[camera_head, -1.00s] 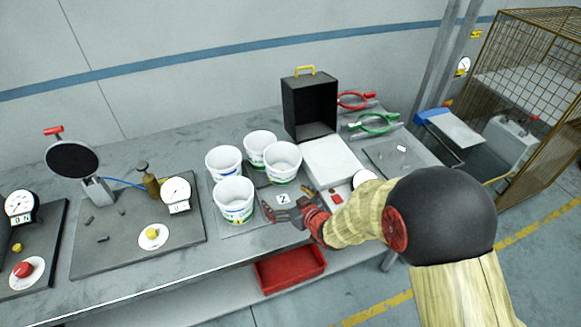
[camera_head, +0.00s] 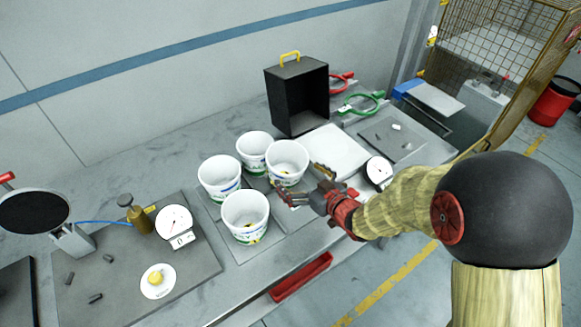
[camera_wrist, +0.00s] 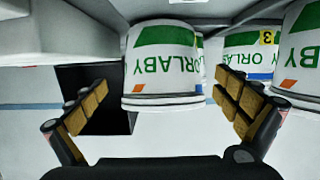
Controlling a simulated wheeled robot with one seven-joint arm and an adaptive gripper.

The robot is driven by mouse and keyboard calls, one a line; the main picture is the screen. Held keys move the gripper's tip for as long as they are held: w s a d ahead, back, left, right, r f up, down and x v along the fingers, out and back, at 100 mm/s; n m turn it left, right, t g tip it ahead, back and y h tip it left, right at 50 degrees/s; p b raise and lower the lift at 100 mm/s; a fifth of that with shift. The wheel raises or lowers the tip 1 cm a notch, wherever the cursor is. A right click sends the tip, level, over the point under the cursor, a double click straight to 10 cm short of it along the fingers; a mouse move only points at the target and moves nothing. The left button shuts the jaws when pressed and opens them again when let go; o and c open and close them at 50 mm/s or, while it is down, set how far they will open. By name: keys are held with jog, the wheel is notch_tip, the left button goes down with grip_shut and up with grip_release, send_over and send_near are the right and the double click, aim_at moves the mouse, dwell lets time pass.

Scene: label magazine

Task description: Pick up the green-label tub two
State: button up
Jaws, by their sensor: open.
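Several white tubs stand grouped on the bench: a front tub (camera_head: 245,212), a left tub (camera_head: 219,180), a back tub (camera_head: 254,146) and a right tub (camera_head: 287,158). My gripper (camera_head: 300,182) is open beside the lower near side of the right tub. In the wrist view, which looks upside down, a tub with a green and orange label (camera_wrist: 163,60) appears between the spread fingers (camera_wrist: 163,95), with gaps on both sides. Behind it is a tub with a yellow "3" tag (camera_wrist: 250,55); another is at right (camera_wrist: 303,60). I cannot read a number two.
A black open box with a yellow handle (camera_head: 296,95) and a white block (camera_head: 332,150) stand behind and right. A dial (camera_head: 378,172) is near my wrist. A red tray (camera_head: 300,277) sits below the bench edge. A gauge board (camera_head: 100,290) lies left.

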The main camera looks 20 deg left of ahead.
aim_at(286, 170)
jog(key=b+x, duration=0.1)
jog(key=x, duration=0.2)
jog(key=f+b+x, duration=0.1)
jog(key=x, duration=0.3)
jog(key=shift+s, duration=0.2)
jog(key=shift+c, duration=0.7)
jog(key=c, duration=0.7)
